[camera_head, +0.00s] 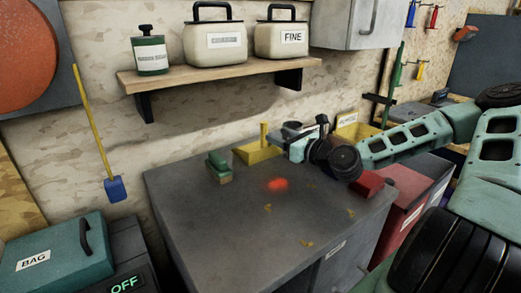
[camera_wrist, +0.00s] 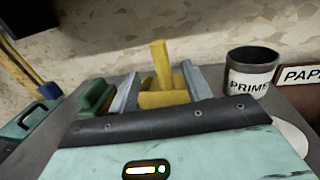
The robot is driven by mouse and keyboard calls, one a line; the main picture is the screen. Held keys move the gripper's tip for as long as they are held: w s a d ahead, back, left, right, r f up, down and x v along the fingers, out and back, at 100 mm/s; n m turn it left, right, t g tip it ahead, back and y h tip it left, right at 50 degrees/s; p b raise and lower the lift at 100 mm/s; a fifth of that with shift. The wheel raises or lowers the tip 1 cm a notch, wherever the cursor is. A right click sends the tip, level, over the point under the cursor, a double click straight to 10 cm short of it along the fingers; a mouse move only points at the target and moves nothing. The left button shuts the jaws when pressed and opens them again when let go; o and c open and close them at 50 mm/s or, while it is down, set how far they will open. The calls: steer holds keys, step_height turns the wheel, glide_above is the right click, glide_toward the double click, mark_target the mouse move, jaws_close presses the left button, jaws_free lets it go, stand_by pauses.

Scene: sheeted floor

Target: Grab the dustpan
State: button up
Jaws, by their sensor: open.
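The yellow dustpan (camera_head: 258,150) rests on the grey worktop near its back edge, with a post-like handle standing up. In the wrist view the dustpan (camera_wrist: 163,97) shows ahead, framed between the two grey fingers. My gripper (camera_head: 290,141) is open and empty, just right of the dustpan in the head view. In the wrist view the fingers (camera_wrist: 161,72) point towards it, one on each side of its handle. I cannot tell whether they touch it. The dustpan's lower front is hidden by my gripper's dark edge in the wrist view.
A green brush (camera_head: 220,166) sits left of the dustpan. A red glowing spot (camera_head: 277,184) and yellowish scraps (camera_head: 306,244) lie on the worktop (camera_head: 215,225). A red block (camera_head: 367,184) stands at right. A PRIME can (camera_wrist: 251,75) is right of the fingers. A shelf (camera_head: 220,75) hangs above.

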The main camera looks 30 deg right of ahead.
mark_target(267, 130)
steer(key=w, duration=0.3)
steer(key=shift+w+a, duration=0.25)
steer(key=shift+a, duration=0.1)
steer(key=w, duration=0.3)
steer(key=w+a+p, duration=0.1)
steer(key=w, duration=0.1)
steer(key=shift+w+r, duration=0.15)
steer(key=shift+r, duration=0.05)
jaws_close()
